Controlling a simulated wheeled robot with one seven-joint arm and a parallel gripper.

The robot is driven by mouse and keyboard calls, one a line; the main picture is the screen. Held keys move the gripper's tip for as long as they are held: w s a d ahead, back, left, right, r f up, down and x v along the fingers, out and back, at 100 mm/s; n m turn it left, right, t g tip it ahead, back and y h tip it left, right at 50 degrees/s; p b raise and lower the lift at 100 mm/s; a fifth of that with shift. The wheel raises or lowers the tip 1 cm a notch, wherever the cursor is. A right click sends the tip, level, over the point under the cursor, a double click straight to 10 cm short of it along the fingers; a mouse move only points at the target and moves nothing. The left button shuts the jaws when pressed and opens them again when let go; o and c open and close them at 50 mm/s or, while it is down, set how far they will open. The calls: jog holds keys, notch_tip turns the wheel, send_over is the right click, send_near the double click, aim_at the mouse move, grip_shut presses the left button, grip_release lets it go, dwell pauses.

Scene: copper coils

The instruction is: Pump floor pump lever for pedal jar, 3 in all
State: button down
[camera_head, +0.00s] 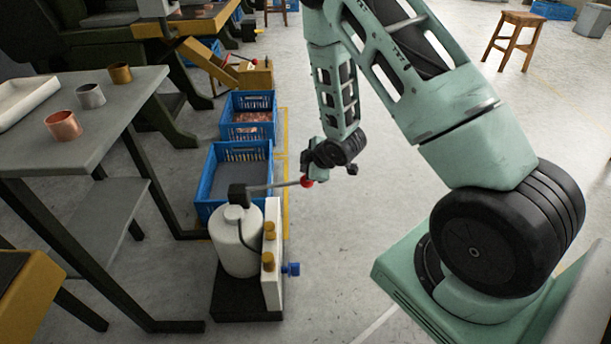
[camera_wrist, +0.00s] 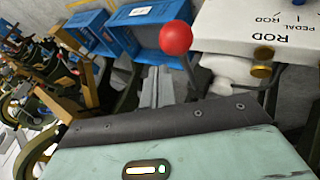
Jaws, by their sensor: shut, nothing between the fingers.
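The floor pump is a white jar (camera_head: 236,240) on a black base (camera_head: 235,303), with a black cap (camera_head: 239,195) on top. A grey lever (camera_head: 274,186) runs nearly level from the cap to the right and ends in a red ball (camera_head: 307,182). My gripper (camera_head: 311,164) is shut and empty, right by the ball; whether it touches the ball I cannot tell. In the wrist view the red ball (camera_wrist: 176,38) stands clear above my gripper's dark edge. A white panel (camera_head: 271,257) with brass knobs stands at the jar's right; its top (camera_wrist: 255,30) reads "ROD" and "PEDAL ROD".
Blue crates (camera_head: 208,192) stand behind the pump, the farther one (camera_head: 248,132) holding copper-coloured pieces. A grey table (camera_head: 110,130) at left bears a copper cup (camera_head: 63,126), more cups and a white tray (camera_head: 25,98). A wooden stool (camera_head: 511,40) stands far right.

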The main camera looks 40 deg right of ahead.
jog(key=shift+w+a+r+p, duration=0.1)
jog(key=shift+a+r+p, duration=0.05)
jog(key=shift+r+p, duration=1)
jog(key=shift+w+a+r+p, duration=0.15)
jog(key=shift+r+p, duration=0.7)
jog(key=shift+r, duration=0.5)
